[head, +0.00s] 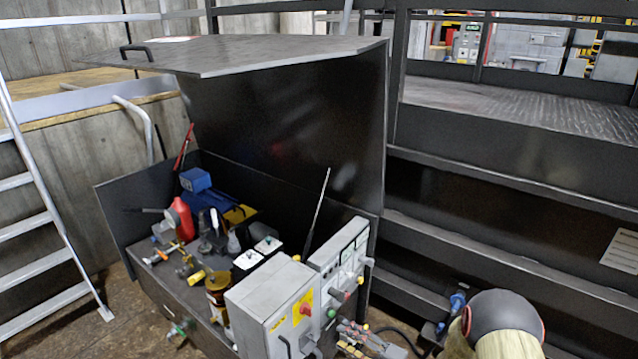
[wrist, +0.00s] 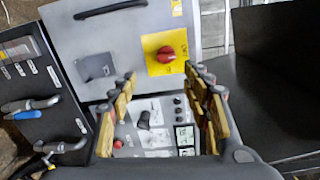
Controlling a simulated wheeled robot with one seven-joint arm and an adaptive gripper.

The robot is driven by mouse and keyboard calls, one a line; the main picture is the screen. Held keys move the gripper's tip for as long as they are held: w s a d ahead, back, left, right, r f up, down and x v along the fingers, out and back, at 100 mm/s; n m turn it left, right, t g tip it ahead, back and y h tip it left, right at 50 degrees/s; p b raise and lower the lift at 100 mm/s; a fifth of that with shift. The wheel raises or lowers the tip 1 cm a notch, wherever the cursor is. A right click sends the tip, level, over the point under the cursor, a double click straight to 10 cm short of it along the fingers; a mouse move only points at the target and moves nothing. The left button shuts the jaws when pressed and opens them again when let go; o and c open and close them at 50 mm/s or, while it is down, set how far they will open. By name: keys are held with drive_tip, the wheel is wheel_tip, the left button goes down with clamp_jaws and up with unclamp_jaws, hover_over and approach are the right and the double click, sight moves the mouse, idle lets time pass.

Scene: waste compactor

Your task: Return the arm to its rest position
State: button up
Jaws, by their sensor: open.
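My gripper (wrist: 163,80) shows in the wrist view, with its yellow-padded fingers spread apart and nothing held between them. Beyond the fingertips is a grey control box with a red rotary switch (wrist: 166,54) on a yellow plate. A lower panel (wrist: 155,125) with a black knob, buttons and small displays shows between the fingers. My gripper cannot be made out in the head view.
A dark bin with a raised lid (head: 250,55) holds tools, a red bottle (head: 181,218) and a blue box (head: 196,180). Grey control boxes (head: 272,305) stand at its front. A ladder (head: 40,200) is at left, dark steps (head: 490,240) at right. Handles (wrist: 35,104) flank the wrist view's left.

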drive_tip(key=s+a+f+m+g, duration=0.1)
drive_tip(key=s+a+f+g, duration=0.25)
drive_tip(key=s, duration=0.35)
drive_tip(key=s+d+r+n+g+h+p, duration=0.1)
drive_tip(key=s+r+n+g+h, duration=0.1)
drive_tip(key=s+r+g, duration=0.45)
drive_tip(key=s+d+r+n+g+h, duration=0.1)
drive_tip(key=s+g+h, duration=0.15)
drive_tip(key=s, duration=0.65)
drive_tip(key=s+d+r+n+t+h+p, duration=0.1)
drive_tip(key=s+d+r+n+h, duration=0.2)
drive_tip(key=d+r, duration=0.4)
drive_tip(key=s+d+r+n+t+h+p, duration=0.1)
drive_tip(key=s+d+r+n+t+h, duration=0.25)
drive_tip(key=r, duration=0.55)
wheel_tip(320, 180, up, 14)
drive_tip(key=s+t+h+p, duration=0.1)
drive_tip(key=t+h, duration=0.2)
drive_tip(key=shift+d, duration=0.35)
drive_tip(key=shift+f, duration=0.1)
drive_tip(key=shift+c, duration=0.6)
